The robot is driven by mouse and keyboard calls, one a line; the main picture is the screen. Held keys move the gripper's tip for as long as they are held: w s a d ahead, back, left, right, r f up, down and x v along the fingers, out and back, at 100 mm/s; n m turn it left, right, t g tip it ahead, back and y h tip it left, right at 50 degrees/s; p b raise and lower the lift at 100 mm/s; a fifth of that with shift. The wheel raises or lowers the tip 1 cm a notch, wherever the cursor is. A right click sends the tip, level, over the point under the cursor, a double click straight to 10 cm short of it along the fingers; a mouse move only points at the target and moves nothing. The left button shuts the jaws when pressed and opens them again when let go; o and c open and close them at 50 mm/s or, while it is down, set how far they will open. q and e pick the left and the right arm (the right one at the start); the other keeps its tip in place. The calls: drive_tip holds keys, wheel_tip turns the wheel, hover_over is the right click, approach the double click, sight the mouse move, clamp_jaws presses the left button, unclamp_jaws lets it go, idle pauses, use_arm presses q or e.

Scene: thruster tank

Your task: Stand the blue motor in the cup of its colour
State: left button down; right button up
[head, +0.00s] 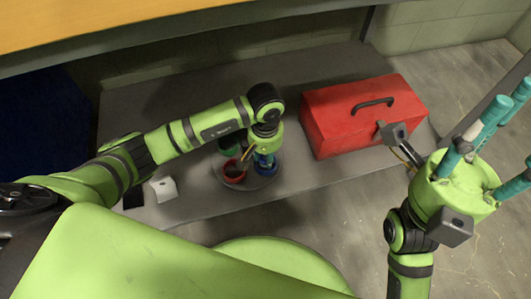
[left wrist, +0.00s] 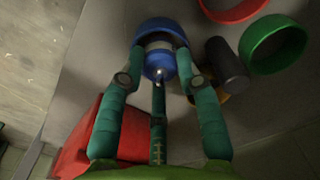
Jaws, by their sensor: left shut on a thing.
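The blue motor (left wrist: 160,64), with a blue end and a pale silver body, is between the fingers of my left gripper (left wrist: 160,80), which is shut on it. The blue cup (left wrist: 158,24) is directly behind the motor in the left wrist view, lined up with it. I cannot tell whether the motor rests on the cup's floor. In the head view the blue cup (head: 265,168) is under my left gripper (head: 266,152), which mostly hides the motor. My right gripper (head: 490,135) is open and empty at the right, its teal fingers spread upward.
A red cup (head: 233,171) and a green cup (head: 229,146) stand beside the blue one. A dark cylinder with a yellow-orange end (left wrist: 226,62) is close by. A red toolbox (head: 350,115) stands right on the grey bench (head: 325,172). A white object (head: 164,189) lies left.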

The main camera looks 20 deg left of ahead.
use_arm(q)
drive_tip(key=c, duration=0.8)
unclamp_jaws()
drive_tip(key=shift+r, duration=0.1)
wheel_tip(320, 180, up, 12)
drive_tip(key=shift+f, duration=0.1)
